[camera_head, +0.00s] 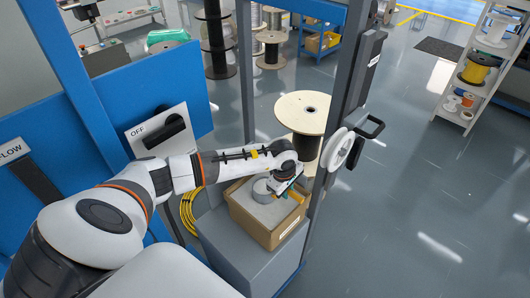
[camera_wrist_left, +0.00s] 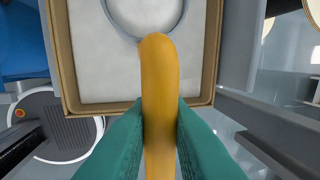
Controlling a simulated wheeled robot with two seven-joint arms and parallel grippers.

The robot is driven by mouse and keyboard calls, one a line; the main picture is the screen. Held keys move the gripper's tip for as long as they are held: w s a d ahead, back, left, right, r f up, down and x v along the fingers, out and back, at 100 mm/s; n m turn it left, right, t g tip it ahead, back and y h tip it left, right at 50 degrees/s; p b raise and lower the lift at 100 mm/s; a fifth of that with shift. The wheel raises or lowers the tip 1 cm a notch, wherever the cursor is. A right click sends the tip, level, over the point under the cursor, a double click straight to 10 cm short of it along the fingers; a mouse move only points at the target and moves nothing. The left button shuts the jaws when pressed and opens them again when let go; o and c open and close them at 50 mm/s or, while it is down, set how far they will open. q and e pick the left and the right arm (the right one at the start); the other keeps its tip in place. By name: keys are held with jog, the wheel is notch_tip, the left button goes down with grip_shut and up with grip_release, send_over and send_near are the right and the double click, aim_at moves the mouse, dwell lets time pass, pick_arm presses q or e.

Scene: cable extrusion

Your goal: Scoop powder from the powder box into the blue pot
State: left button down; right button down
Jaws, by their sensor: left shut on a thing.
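The powder box is an open cardboard box (camera_head: 276,236) of pale powder on a grey stand in the head view. Its rim (camera_wrist_left: 62,60) and flat white powder (camera_wrist_left: 100,75) fill the upper wrist view. My left gripper (camera_head: 288,186) is over the box's right part. Its green fingers (camera_wrist_left: 162,130) are shut on the yellow handle (camera_wrist_left: 159,75) of a scoop. The scoop's round grey cup (camera_head: 262,190) is over the powder; its rim (camera_wrist_left: 122,31) shows as a ring in the wrist view. I cannot tell if it touches the powder. I see no blue pot or right gripper.
A grey post (camera_head: 330,130) with white discs (camera_head: 338,149) stands close to the right of the box. A wooden cable spool (camera_head: 303,113) is behind it. Blue panels (camera_head: 175,80) with an OFF switch (camera_head: 163,131) stand left. Open floor lies at right.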

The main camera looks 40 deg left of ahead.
pick_arm(q)
jog(key=shift+r+p, duration=2.05)
jog(key=shift+r, duration=1.9)
